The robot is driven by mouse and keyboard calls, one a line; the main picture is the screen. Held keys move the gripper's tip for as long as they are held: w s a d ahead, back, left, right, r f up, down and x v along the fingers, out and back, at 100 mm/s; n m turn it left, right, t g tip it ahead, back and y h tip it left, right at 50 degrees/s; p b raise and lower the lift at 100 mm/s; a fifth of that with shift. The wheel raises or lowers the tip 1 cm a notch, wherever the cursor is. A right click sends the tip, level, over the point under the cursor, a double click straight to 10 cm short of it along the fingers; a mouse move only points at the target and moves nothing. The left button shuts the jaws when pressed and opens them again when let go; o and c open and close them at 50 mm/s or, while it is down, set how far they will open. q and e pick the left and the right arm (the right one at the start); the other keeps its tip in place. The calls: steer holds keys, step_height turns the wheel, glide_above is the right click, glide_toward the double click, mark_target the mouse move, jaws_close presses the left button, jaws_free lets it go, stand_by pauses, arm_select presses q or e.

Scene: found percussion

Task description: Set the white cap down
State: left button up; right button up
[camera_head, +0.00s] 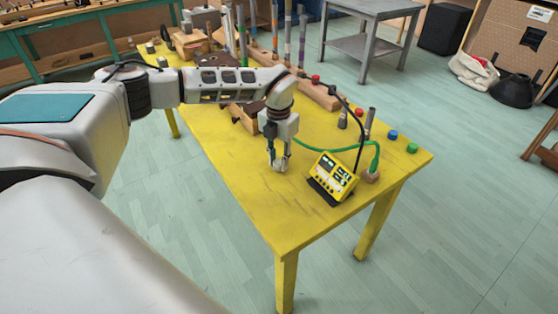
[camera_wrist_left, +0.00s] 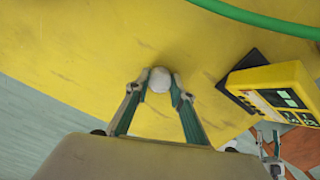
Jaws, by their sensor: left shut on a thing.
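The white cap (camera_wrist_left: 159,79) shows in the left wrist view as a small round white thing between my left fingertips. My left gripper (camera_wrist_left: 158,90) is shut on it; in the head view my left gripper (camera_head: 279,160) points down at the yellow table (camera_head: 290,215), close over its surface. The cap (camera_head: 279,165) is partly hidden by the fingers there. I cannot tell whether it touches the table.
A yellow device (camera_head: 333,176) on a dark stand is just right of the gripper, with a green cable (camera_head: 330,147) behind it. Red (camera_head: 359,112), blue (camera_head: 393,134) and green (camera_head: 412,148) caps lie farther right. The table front is clear.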

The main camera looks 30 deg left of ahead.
mark_target(278, 162)
arm_select(q)
steer(key=shift+f, duration=0.1)
steer(key=o, duration=1.1)
steer(key=shift+f, duration=0.1)
step_height(278, 162, up, 12)
steer(key=shift+r+p, duration=0.2)
steer(key=shift+p, duration=0.5)
